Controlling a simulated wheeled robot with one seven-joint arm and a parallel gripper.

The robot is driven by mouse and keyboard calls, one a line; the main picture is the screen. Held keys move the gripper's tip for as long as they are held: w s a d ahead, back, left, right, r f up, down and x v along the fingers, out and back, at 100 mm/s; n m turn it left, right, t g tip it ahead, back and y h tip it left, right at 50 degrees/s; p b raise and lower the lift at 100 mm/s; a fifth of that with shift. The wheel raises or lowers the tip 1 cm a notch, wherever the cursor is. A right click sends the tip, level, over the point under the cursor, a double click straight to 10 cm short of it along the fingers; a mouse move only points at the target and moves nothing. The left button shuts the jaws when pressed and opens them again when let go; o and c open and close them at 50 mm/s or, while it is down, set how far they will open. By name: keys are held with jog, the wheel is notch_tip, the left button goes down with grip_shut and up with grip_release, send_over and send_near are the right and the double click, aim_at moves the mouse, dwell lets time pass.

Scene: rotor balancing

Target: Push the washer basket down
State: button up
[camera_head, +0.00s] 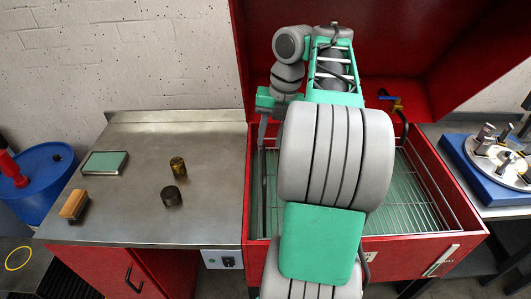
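The washer basket (420,195) is a wire rack in the red washer (440,225) at the centre right. Its middle is hidden behind my arm, and a greenish surface shows through its wires. My gripper (262,128) is at the washer's left side, near the back, with its dark end pointing down near a dark upright bar (266,190). I cannot tell whether it touches the bar or the basket. The fingers are too small and partly hidden to show whether they are open or shut.
The washer's raised red lid stands behind my arm. A steel bench (140,170) on the left holds a brush (74,206), a green-topped pad (105,162), a brass cylinder (178,166) and a dark cylinder (171,196). A blue fixture (480,180) stands at right.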

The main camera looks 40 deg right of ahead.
aim_at(264, 157)
jog(key=f, duration=0.1)
jog(key=f+b, duration=0.1)
jog(key=f, duration=0.1)
jog(key=a+f+b, duration=0.1)
jog(key=f, duration=0.1)
jog(key=shift+w+f, duration=0.2)
jog(key=shift+w, duration=0.2)
grip_shut()
dwell(1.0)
